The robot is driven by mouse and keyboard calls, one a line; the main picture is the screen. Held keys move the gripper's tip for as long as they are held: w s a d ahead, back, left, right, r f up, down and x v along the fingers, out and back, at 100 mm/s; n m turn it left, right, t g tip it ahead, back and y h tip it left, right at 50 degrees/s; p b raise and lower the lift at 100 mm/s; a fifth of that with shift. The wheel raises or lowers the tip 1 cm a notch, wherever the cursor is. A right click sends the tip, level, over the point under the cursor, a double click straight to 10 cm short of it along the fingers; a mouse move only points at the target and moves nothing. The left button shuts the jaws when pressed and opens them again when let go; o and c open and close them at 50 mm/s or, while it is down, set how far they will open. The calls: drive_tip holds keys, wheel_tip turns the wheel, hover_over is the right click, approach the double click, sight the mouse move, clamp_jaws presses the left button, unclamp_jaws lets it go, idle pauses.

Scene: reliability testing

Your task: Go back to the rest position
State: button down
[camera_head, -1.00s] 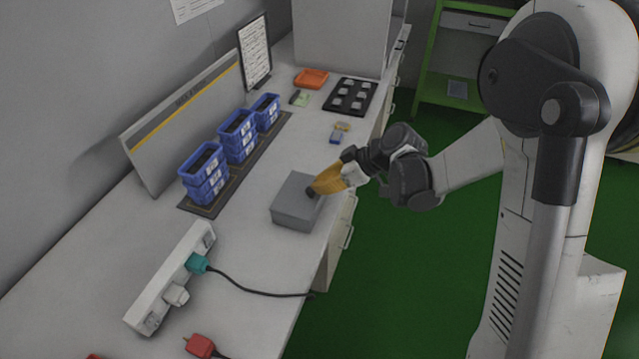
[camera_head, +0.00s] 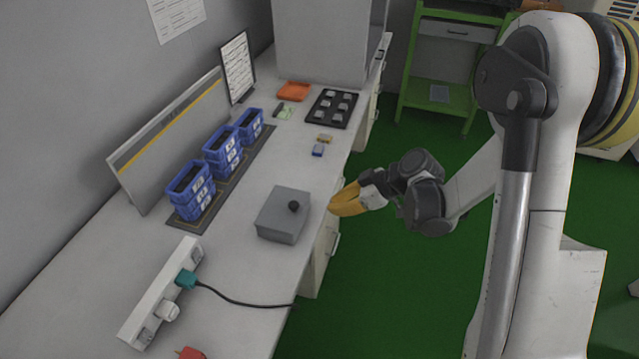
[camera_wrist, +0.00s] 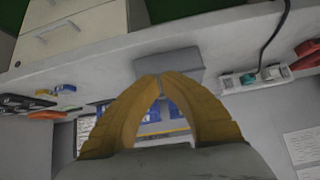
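My gripper (camera_head: 333,207) has yellow fingers and hangs just right of the grey box, past the bench's front edge, above the green floor. In the wrist view my gripper (camera_wrist: 160,76) shows its two fingertips meeting, with nothing seen between them. The box also shows beyond the fingertips in the wrist view (camera_wrist: 178,62).
The white bench (camera_head: 90,290) holds stacked blue bins (camera_head: 190,190), a white power strip (camera_head: 160,295) with a cable, a black tray (camera_head: 331,109) and an orange tray (camera_head: 293,91). A green shelf (camera_head: 436,95) stands at the back. The green floor (camera_head: 375,290) beside the bench is clear.

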drive_tip(key=shift+s+d, duration=0.1)
drive_tip(key=shift+d, duration=0.05)
drive_tip(key=s+d+r+m+t+h, duration=0.1)
drive_tip(key=s+d+r+m+h, duration=0.1)
drive_tip(key=s+r+m, duration=0.3)
drive_tip(key=s+d+r+m+h, duration=0.1)
drive_tip(key=s+d+r+h, duration=0.1)
drive_tip(key=r, duration=0.5)
drive_tip(key=s+d+r+m+t+h, duration=0.1)
drive_tip(key=s+d+r+m+h, duration=0.1)
drive_tip(key=s, duration=0.4)
drive_tip(key=s+d+r+m+t+h, duration=0.1)
drive_tip(key=s+d+r+m+h, duration=0.1)
drive_tip(key=s+d+r+m, duration=0.1)
drive_tip(key=shift+s+r+m, duration=0.55)
drive_tip(key=shift+s+m, duration=0.45)
drive_tip(key=shift+s, duration=0.55)
drive_tip(key=shift+d, duration=0.1)
